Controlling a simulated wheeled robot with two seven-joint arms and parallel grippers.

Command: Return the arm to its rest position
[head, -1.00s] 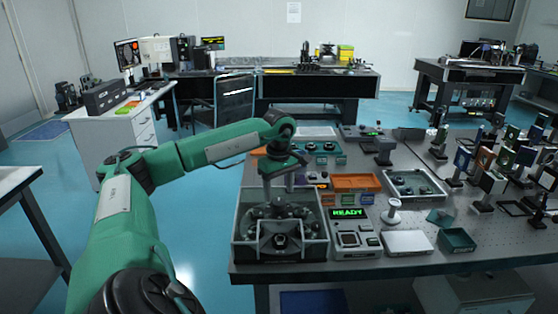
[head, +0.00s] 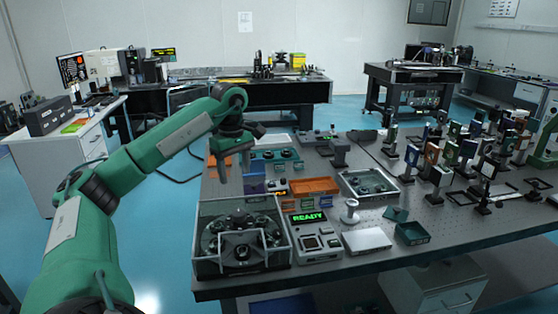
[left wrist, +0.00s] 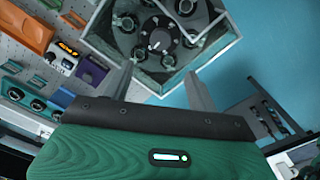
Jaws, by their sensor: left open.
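My left arm (head: 155,150), green with dark joints, comes in from the left and bends down at the table's left edge. My left gripper (head: 233,165) hangs above the table behind the clear-walled box, apart from it. In the left wrist view its two grey fingers (left wrist: 163,80) are spread with nothing held between them. The clear-walled box (head: 241,262) stands at the table's front left corner with a dark round rotor inside; it also shows in the left wrist view (left wrist: 222,42), beyond the fingers. My right gripper is not in view.
The optical table (head: 365,225) holds a device reading READY (head: 318,243), an orange tray (head: 314,186), a grey tray (head: 369,184), a white stand (head: 350,211) and a green bin (head: 411,233). Several optic mounts crowd the right. Open blue floor lies left of the table.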

